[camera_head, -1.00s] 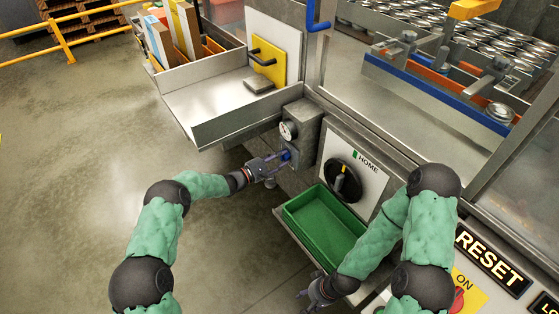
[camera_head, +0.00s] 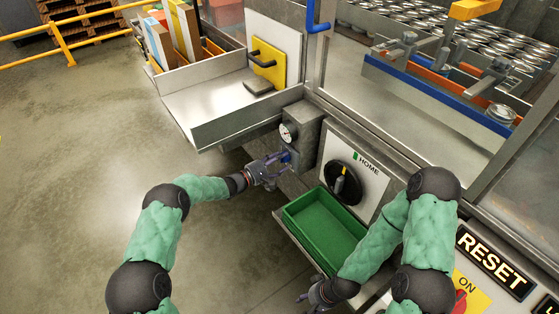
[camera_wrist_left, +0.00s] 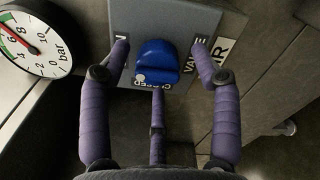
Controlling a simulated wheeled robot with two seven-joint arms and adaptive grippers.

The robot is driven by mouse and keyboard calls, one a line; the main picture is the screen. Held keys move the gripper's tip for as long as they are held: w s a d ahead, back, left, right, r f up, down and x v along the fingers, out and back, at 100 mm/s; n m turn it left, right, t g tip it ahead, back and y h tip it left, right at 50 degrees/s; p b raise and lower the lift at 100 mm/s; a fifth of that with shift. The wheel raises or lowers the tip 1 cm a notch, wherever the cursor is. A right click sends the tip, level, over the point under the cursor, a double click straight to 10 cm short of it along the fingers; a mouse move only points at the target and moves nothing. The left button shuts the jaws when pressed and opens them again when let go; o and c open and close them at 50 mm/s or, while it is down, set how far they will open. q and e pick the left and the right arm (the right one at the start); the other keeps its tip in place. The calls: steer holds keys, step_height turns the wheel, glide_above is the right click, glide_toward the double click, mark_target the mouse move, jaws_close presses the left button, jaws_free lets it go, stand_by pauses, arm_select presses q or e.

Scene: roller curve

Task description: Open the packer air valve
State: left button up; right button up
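The packer air valve has a blue knob (camera_wrist_left: 156,62) on a grey plate (camera_wrist_left: 190,18). Lettering on the plate includes "VALVE", and a partly covered word below the knob looks like "CLOSED". In the head view the valve is mostly hidden behind my left gripper (camera_head: 272,168). In the left wrist view my left gripper (camera_wrist_left: 160,75) is open, with one finger on each side of the knob and a third below it. Gaps show between the side fingers and the knob. My right gripper (camera_head: 312,300) appears open and empty at the bottom of the head view, away from the valve.
A pressure gauge (camera_head: 288,132) sits on the grey housing above the valve. A black rotary switch (camera_head: 343,183) marked HOME and a green tray (camera_head: 325,228) are to the right. A metal shelf (camera_head: 205,105) juts out above left. The floor at left is clear.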

arm_select(q)
steer(key=v, duration=1.2)
stand_by(0.5)
